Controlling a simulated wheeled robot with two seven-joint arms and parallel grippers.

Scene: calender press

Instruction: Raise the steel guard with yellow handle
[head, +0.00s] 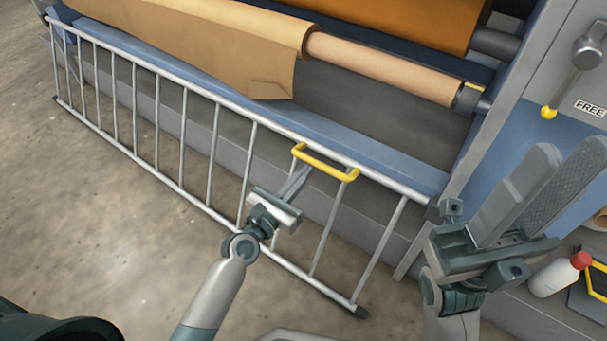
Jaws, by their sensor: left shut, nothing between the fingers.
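The steel guard (215,147) is a barred frame that hangs along the front of the press, from upper left to lower right. Its top rail runs beside a blue beam, and its lower rail is near the floor. The yellow handle (325,166) is on the top rail towards the right end. My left gripper (303,172) is shut and empty, with its fingertips just below the left end of the handle. I cannot tell whether they touch it. My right gripper (572,150) is at the right, pointing up with its fingers apart, clear of the guard.
A roller (385,68) with brown sheet (215,45) hanging from it lies behind the guard. A lever with a yellow knob (548,112) is beside a FREE label (590,108) at upper right. The floor at left is clear.

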